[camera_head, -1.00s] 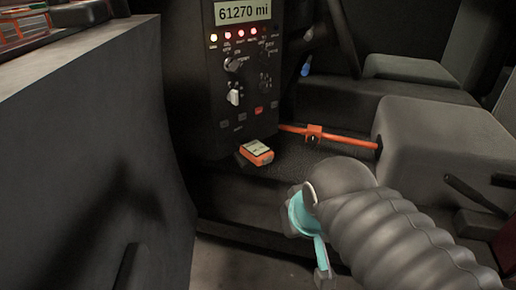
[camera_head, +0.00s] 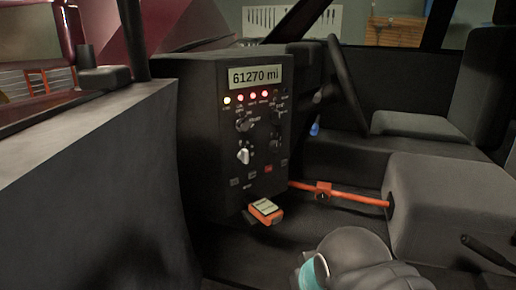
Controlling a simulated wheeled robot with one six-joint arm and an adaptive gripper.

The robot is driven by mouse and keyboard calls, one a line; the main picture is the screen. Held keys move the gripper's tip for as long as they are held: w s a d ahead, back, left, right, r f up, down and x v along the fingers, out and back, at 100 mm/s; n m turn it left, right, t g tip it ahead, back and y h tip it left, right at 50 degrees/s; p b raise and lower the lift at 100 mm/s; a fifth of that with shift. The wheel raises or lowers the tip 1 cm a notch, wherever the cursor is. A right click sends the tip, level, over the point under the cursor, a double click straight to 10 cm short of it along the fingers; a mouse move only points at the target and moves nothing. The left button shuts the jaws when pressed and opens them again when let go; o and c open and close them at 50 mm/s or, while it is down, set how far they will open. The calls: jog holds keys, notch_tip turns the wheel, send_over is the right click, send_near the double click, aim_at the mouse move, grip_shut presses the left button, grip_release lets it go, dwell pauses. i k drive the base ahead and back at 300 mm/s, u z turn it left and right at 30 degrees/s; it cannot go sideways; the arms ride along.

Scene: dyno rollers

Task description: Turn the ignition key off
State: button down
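A small blue tag (camera_head: 315,130) hangs near the steering column, below the steering wheel (camera_head: 345,85), to the right of the dash panel. It may hang from the ignition key; the key itself is too small and dark to make out, and I cannot tell its position. The dash panel (camera_head: 195,130) has a lit display (camera_head: 254,77) reading 61270 mi and a row of lit red and yellow lamps under it. My arm's grey, sleeved part with a teal ring shows at the bottom, well below and apart from the tag. My gripper's fingers are out of the picture.
An orange device (camera_head: 266,210) sits below the panel. An orange bar (camera_head: 345,196) runs from the panel area to the grey seat (camera_head: 445,200). A dark door panel (camera_head: 90,190) fills the left. Open space lies between panel and seat, above the bar.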

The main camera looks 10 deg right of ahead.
aim_at(241, 125)
jog(key=k, duration=1.15)
jog(key=z, duration=0.65)
jog(key=i, duration=0.6)
jog(key=u, duration=0.3)
